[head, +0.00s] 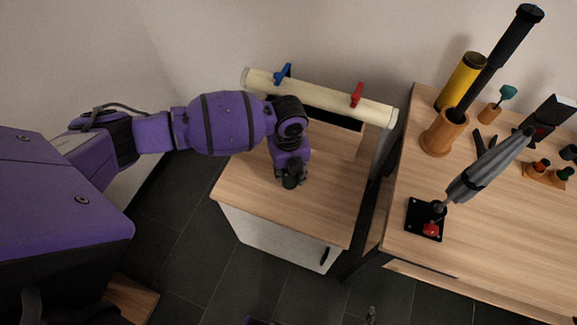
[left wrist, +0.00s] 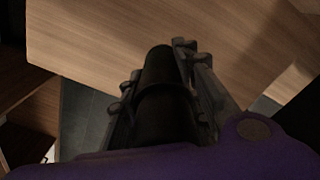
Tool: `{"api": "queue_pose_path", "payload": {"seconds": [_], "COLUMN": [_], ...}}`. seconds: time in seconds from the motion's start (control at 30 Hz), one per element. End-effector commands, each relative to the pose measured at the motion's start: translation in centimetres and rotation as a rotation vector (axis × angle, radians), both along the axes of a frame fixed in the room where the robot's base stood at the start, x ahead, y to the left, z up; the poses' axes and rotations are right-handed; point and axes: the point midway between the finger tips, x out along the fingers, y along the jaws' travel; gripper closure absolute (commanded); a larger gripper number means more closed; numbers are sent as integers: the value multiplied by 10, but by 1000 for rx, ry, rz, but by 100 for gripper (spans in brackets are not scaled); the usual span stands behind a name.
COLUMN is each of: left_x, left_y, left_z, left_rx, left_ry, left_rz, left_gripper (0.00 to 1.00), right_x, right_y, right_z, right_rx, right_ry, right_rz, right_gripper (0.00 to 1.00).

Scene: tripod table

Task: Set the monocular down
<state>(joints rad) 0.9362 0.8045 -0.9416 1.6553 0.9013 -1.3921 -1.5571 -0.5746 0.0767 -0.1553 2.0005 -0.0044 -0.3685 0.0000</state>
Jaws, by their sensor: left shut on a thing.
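The monocular is a short black cylinder (left wrist: 158,75) in the left wrist view, held lengthwise between the fingers. My left gripper (head: 290,180) is shut on it, and its dark end (head: 290,183) shows between the fingertips in the head view. The gripper points down over the wooden top of a small cabinet (head: 330,205), near the middle of that top. I cannot tell whether the monocular touches the wood. The fingers hide part of it. My right gripper does not show clearly in either view.
A pale tube (head: 320,98) with a blue clamp (head: 283,73) and a red clamp (head: 356,95) lies along the cabinet's back. The table (head: 410,175) at right holds a grey umbrella-like thing (head: 485,170), a wooden cup (head: 443,133) and a yellow cylinder (head: 460,80). The cabinet top's front is clear.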

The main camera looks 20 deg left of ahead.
Motion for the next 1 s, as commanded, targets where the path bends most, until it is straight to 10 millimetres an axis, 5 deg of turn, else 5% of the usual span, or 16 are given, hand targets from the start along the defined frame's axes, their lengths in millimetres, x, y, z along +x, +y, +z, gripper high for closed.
{"api": "queue_pose_path", "payload": {"seconds": [0.17, 0.57, 0.6, 0.7, 1.0], "left_x": [-2, -1, -2, -1, -1], "left_y": [-1, -1, -1, -1, -1], "left_z": [-28, -33, -32, -32, -31], "left_rx": [0, 0, 0, 0, 0], "left_ry": [3, 1, 1, 1, 1], "left_rz": [0, 0, 0, 0, 0], "left_gripper": [100, 100, 64, 51, 50], "right_x": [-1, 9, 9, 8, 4], "right_y": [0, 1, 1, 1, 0], "right_z": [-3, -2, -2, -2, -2], "right_rx": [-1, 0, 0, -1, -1], "right_ry": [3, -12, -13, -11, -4], "right_rz": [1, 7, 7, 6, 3], "right_gripper": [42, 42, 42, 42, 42]}}
